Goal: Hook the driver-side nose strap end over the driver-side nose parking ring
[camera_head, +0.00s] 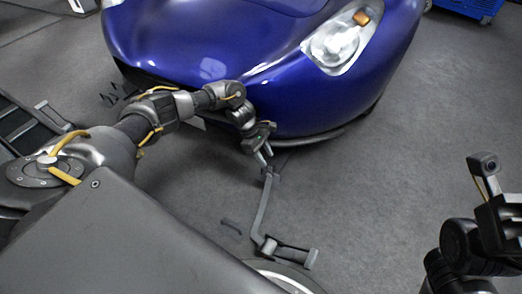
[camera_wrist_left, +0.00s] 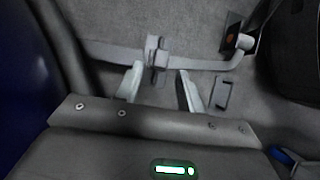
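A grey strap (camera_head: 263,205) runs from below my left gripper toward the camera to a floor fitting (camera_head: 268,246). In the left wrist view the strap (camera_wrist_left: 205,64) crosses the picture, with an upright grey end piece (camera_wrist_left: 157,58) on it. My left gripper (camera_head: 265,158) is in front of the blue car nose. Its fingers (camera_wrist_left: 160,82) are apart, with the end piece between and just beyond the tips, apparently with gaps on both sides. A small U-shaped grey bracket, perhaps the parking ring (camera_head: 232,226), lies on the floor left of the strap; it also shows in the left wrist view (camera_wrist_left: 222,93).
The blue car nose (camera_head: 215,65) stands close behind my left gripper. A grey plate (camera_head: 297,256) joins the floor fitting. My right gripper (camera_head: 503,215) is at the right edge, partly cut off. The floor between it and the strap is clear.

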